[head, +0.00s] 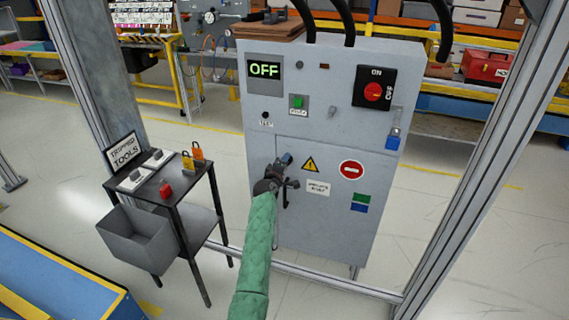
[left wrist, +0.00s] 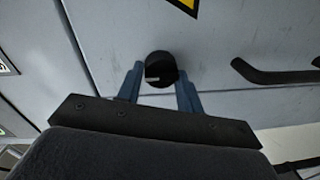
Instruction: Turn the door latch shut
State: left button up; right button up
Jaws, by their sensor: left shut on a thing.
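The grey electrical cabinet (head: 330,130) stands in the middle of the head view, and its lower door (head: 335,222) sits flush with the front. The door latch, a round black knob with a pale mark (left wrist: 160,70), is at the door's left side in the left wrist view. My left gripper (head: 283,160) reaches it from the front. In the left wrist view its two blue fingers (left wrist: 160,84) are shut on the knob, one on each side. In the head view the gripper and wrist hide most of the latch. My right gripper is not in view.
A black door handle (left wrist: 275,72) is close beside the fingers. The display (head: 265,69) reads OFF, and a red rotary switch (head: 374,88) is at upper right. A tool stand (head: 190,205) with a grey bin (head: 140,238) is left of the cabinet. Metal posts frame both sides.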

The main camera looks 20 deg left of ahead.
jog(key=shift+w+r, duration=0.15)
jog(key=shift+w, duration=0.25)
pick_arm(q)
jog(key=o, duration=1)
jog(key=shift+s+a+r+p, duration=0.1)
jog(key=shift+s+p, duration=0.85)
jog(key=shift+s, duration=1)
jog(key=shift+s+a+r+p, duration=0.1)
jog(key=shift+s+p, duration=0.8)
jog(key=shift+s, duration=1.05)
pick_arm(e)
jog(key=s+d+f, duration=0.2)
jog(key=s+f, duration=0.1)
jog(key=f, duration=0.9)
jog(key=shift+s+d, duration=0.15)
